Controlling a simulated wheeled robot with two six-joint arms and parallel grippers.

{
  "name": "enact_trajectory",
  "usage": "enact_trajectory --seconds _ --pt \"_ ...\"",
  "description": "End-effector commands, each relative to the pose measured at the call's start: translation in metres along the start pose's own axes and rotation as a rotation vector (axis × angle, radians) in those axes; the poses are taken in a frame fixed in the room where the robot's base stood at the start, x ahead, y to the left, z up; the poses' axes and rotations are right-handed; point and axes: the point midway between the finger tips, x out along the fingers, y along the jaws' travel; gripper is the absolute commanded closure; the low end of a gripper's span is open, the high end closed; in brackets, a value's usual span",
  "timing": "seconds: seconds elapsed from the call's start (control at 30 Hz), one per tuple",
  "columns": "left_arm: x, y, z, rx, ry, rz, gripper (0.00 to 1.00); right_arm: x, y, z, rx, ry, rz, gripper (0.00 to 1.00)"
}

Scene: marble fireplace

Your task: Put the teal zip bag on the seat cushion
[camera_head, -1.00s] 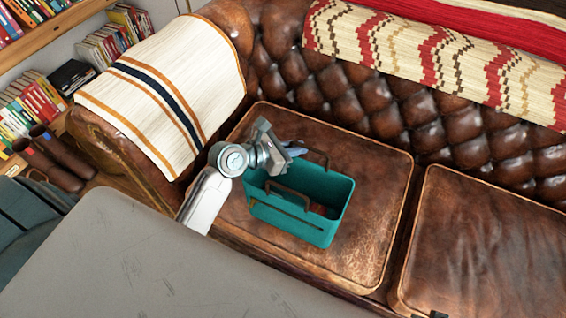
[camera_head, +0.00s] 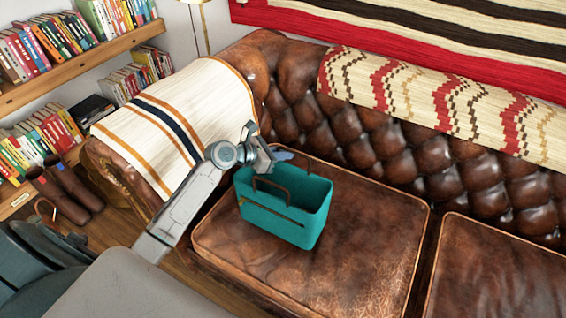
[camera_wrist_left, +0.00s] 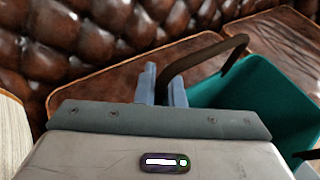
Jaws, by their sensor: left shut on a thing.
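The teal zip bag (camera_head: 283,208) is an open-topped, box-like bag with brown handles and a zip line along its front. In the head view it is upright over the left part of the brown leather seat cushion (camera_head: 350,255). I cannot tell whether its base touches the leather. My left gripper (camera_head: 282,155) is at the bag's back left top edge. In the wrist view its blue-grey fingers (camera_wrist_left: 162,85) are shut on a brown handle (camera_wrist_left: 205,58), with the teal wall (camera_wrist_left: 245,90) to the right. My right gripper is not in view.
A tufted backrest (camera_head: 370,140) with a patterned blanket (camera_head: 450,100) rises behind. The left armrest carries a striped cloth (camera_head: 175,115). A second cushion (camera_head: 500,270) lies at right. Bookshelves (camera_head: 80,65) and brown boots (camera_head: 70,190) are at left. The cushion's right part is clear.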

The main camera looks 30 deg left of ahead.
Motion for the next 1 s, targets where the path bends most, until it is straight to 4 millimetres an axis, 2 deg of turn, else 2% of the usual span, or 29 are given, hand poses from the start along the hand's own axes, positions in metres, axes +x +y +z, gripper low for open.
enact_trajectory --seconds 0.1,0.2,0.57,0.6,0.7,1.0 --pt "0.007 -0.001 -0.016 -0.005 0.001 -0.001 1.00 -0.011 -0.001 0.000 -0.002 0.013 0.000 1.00" --pt "0.012 -0.001 -0.028 -0.003 -0.001 -0.001 1.00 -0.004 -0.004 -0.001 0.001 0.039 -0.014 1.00" --pt "0.013 -0.001 -0.030 -0.001 -0.001 0.000 1.00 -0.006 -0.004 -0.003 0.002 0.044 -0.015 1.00" --pt "0.013 -0.001 -0.032 0.000 0.001 0.000 0.88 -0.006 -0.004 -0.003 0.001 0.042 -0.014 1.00" --pt "0.013 -0.001 -0.032 0.000 0.001 0.000 0.70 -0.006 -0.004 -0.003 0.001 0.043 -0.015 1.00" --pt "0.013 -0.001 -0.031 0.000 0.000 0.000 0.70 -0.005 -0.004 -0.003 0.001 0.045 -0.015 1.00"
